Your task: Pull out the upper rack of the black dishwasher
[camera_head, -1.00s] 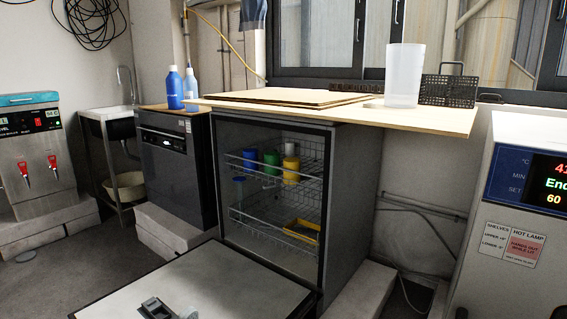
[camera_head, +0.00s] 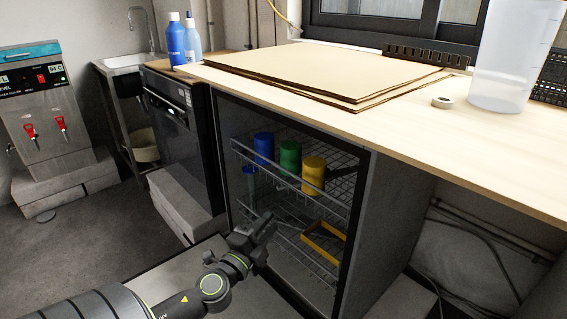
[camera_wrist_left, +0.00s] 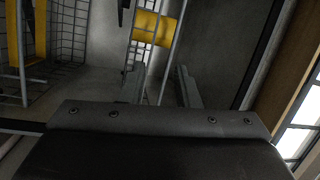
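The black dishwasher (camera_head: 371,200) stands open under the wooden counter, its door (camera_head: 190,268) folded down in front. Its upper wire rack (camera_head: 335,205) sits inside and holds a blue cup (camera_head: 263,147), a green cup (camera_head: 290,158) and a yellow cup (camera_head: 313,172). The lower rack holds a yellow tray (camera_head: 322,244). My left gripper (camera_head: 268,226) is before the opening, below the upper rack's front edge in the picture. Its fingers look parted and hold nothing visible. The left wrist view shows rack wires and the yellow cup (camera_wrist_left: 153,29) ahead. My right gripper is out of view.
The counter (camera_head: 420,130) juts out above the dishwasher, carrying flat boards (camera_head: 325,70) and a clear container (camera_head: 510,60). Another dark appliance (camera_head: 178,140) stands to the left. Grey blocks (camera_head: 178,208) lie on the floor beside the door.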

